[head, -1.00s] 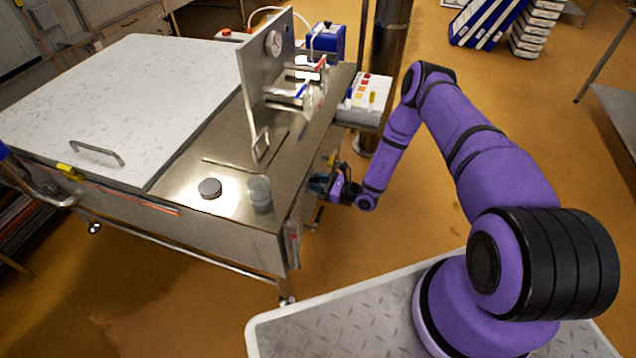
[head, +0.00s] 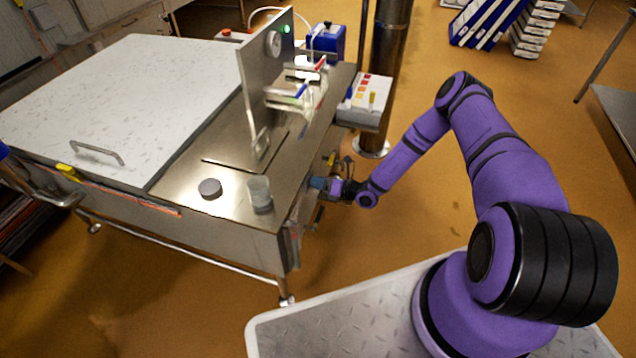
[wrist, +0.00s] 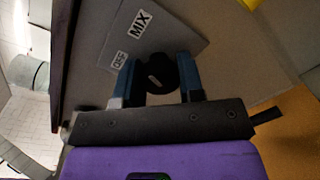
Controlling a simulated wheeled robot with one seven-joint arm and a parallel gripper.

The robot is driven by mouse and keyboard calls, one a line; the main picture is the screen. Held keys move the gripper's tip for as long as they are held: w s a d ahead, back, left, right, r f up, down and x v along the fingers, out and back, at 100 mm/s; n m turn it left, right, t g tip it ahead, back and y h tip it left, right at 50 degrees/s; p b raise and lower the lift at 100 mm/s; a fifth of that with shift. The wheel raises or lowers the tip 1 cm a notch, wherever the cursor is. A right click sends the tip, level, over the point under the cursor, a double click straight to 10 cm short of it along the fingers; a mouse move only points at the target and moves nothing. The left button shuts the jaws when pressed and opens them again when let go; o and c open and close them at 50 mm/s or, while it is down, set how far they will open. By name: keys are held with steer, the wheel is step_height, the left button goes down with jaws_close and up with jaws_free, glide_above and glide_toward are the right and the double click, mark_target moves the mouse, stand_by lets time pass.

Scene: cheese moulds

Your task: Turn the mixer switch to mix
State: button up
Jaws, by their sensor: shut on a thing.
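The mixer switch is a round black knob (wrist: 160,66) with a short white mark, on a grey plate in the wrist view. A MIX label (wrist: 140,22) and an OFF label (wrist: 119,60) sit above and to the left of it. The white mark lies slantwise; I cannot tell which label it points at. My gripper (wrist: 158,84) has its two blue fingers on either side of the knob, shut on it. In the head view my gripper (head: 322,184) is at the right end face of the steel vat, and the knob is hidden there.
The steel vat has a white lid (head: 130,95), a grey puck (head: 210,188) and a clear beaker (head: 260,194) on top. An upright panel (head: 256,75) carries a gauge and a lit green lamp (head: 287,29). A steel post (head: 388,70) stands behind my arm.

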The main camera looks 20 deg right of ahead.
steer(key=shift+m, duration=0.6)
steer(key=o, duration=0.9)
steer(key=shift+d, duration=0.1)
steer(key=v, duration=1)
steer(key=shift+s+d, duration=0.2)
steer(key=shift+d, duration=0.05)
steer(key=shift+r, duration=0.15)
